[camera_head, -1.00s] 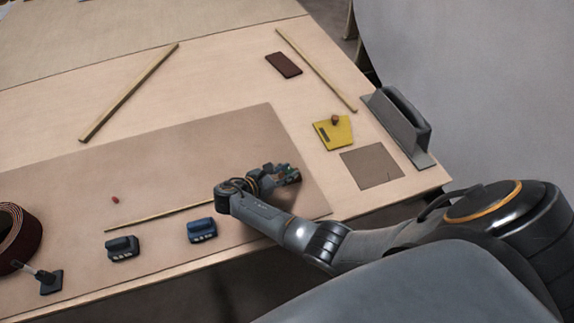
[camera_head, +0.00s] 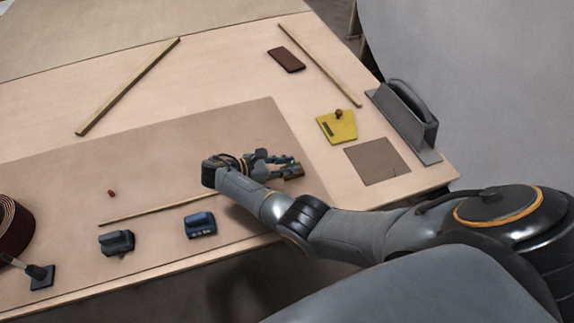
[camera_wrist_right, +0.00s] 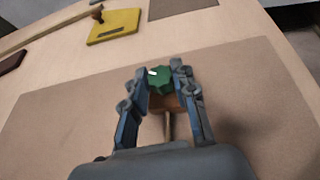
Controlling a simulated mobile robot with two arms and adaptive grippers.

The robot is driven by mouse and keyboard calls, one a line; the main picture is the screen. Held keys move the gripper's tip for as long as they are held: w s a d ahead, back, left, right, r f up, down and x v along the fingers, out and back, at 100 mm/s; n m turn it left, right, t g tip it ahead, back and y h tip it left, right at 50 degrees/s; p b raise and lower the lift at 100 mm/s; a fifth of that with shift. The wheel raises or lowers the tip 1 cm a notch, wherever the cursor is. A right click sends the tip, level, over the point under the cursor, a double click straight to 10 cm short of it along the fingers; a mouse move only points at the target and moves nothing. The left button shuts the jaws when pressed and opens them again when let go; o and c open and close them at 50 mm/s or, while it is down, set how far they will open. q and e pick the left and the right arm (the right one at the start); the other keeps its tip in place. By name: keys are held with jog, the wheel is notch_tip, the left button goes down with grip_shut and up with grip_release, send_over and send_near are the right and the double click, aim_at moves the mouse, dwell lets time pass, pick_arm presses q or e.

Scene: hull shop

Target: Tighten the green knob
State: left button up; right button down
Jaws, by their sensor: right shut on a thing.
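The green knob (camera_wrist_right: 160,80) shows in the right wrist view between my right gripper's fingertips (camera_wrist_right: 160,78), with a small white mark on it. Just below it is a brown wooden-looking part (camera_wrist_right: 167,103) with a thin stem. In the head view my right gripper (camera_head: 287,168) is low over the brown mat, near its right end; its fingers mostly hide the knob there. The right gripper is shut on the knob. My left gripper is not in view.
A blue block (camera_head: 200,225) and a dark block (camera_head: 117,242) lie near the table's front edge beside a thin wooden strip (camera_head: 155,210). A yellow plate (camera_head: 337,126) and a grey handled tool (camera_head: 408,122) lie to the right. The mat's (camera_head: 150,170) middle is mostly clear.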

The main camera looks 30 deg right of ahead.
jog(key=shift+d+r, duration=0.1)
jog(key=c, duration=1.1)
grip_release()
jog(key=shift+o, duration=0.2)
jog(key=shift+a, duration=0.25)
jog(key=v, duration=1.1)
jog(key=shift+a+r, duration=0.15)
jog(key=shift+a, duration=0.05)
